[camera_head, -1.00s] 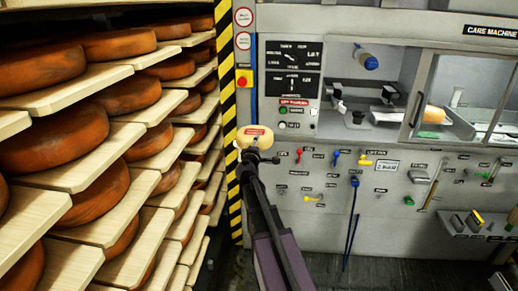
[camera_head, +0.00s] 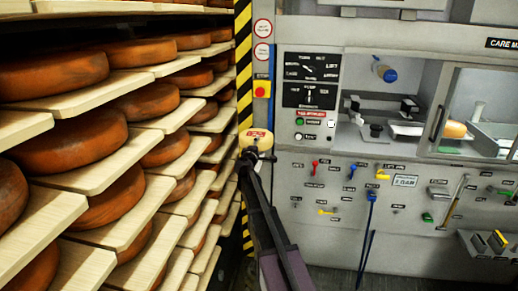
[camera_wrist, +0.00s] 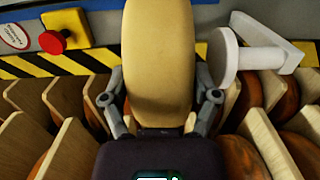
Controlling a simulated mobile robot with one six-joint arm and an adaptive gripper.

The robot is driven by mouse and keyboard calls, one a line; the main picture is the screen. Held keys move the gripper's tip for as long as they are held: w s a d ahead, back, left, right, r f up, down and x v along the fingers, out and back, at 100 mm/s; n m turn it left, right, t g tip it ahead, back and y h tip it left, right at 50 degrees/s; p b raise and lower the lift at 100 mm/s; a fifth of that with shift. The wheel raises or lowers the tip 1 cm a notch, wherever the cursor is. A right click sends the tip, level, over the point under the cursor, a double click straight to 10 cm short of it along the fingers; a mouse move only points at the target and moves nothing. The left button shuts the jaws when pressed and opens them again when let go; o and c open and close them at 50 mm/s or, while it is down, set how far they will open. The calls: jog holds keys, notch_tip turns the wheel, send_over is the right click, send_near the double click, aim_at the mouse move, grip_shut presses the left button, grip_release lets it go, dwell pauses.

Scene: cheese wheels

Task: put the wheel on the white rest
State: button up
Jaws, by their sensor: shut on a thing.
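The pale yellow wheel (camera_head: 256,136) with a red label is held at the end of my arm, in front of the yellow-black striped post. My gripper (camera_head: 256,156) is shut on it. In the wrist view the wheel (camera_wrist: 159,60) stands between my two fingers (camera_wrist: 160,98), one on each side. A white spool-like fitting with a round disc (camera_wrist: 223,55) and a flat plate is right of the wheel in the wrist view, apart from it. I cannot tell whether this is the white rest. It does not show in the head view.
Racks with brown cheese wheels (camera_head: 90,137) on pale boards (camera_head: 118,172) fill the left, close to my gripper. The care machine (camera_head: 330,185) stands right, with knobs, levers and a hanging blue cord (camera_head: 367,230). A red stop button (camera_head: 262,89) is just above the held wheel.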

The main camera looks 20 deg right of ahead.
dwell(0.3)
jog(key=shift+f+b, duration=1.75)
jog(key=o, duration=1.1)
jog(key=shift+o, duration=0.3)
jog(key=shift+s, duration=0.1)
jog(key=shift+r, duration=0.1)
jog(key=v, duration=1.2)
